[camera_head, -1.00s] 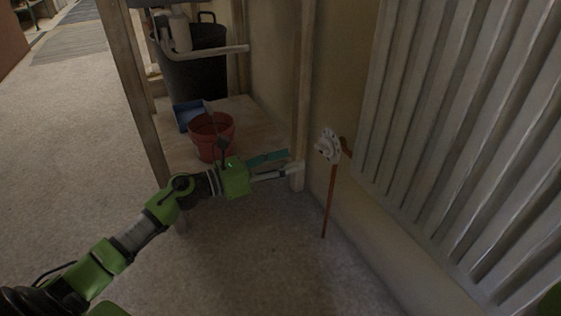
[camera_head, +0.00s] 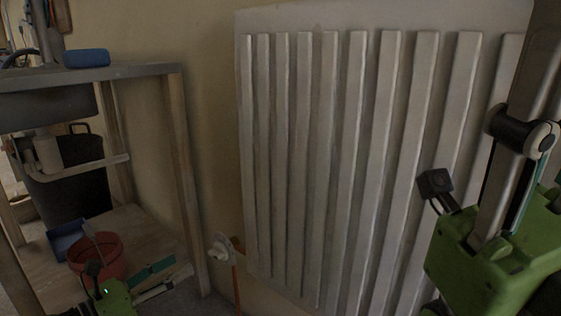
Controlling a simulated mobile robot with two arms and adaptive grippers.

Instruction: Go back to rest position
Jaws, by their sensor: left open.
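My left gripper (camera_head: 182,273) is low at the left of the head view, in front of the workbench's lower shelf. Its teal and grey fingers point right and are apart, with nothing between them. Its fingertips show near the bench's front right leg; I cannot tell whether they touch it. My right gripper (camera_head: 524,135) is large and close at the right edge. It points upward in front of the radiator. Its upper part runs out of the frame, so its opening does not show clearly.
A white ribbed radiator (camera_head: 343,150) fills the middle and right. A valve (camera_head: 222,248) with a copper pipe is at its lower left. The bench (camera_head: 150,70) bears a blue object (camera_head: 86,58). A red bucket (camera_head: 112,258) and blue tray (camera_head: 66,240) are on the lower shelf.

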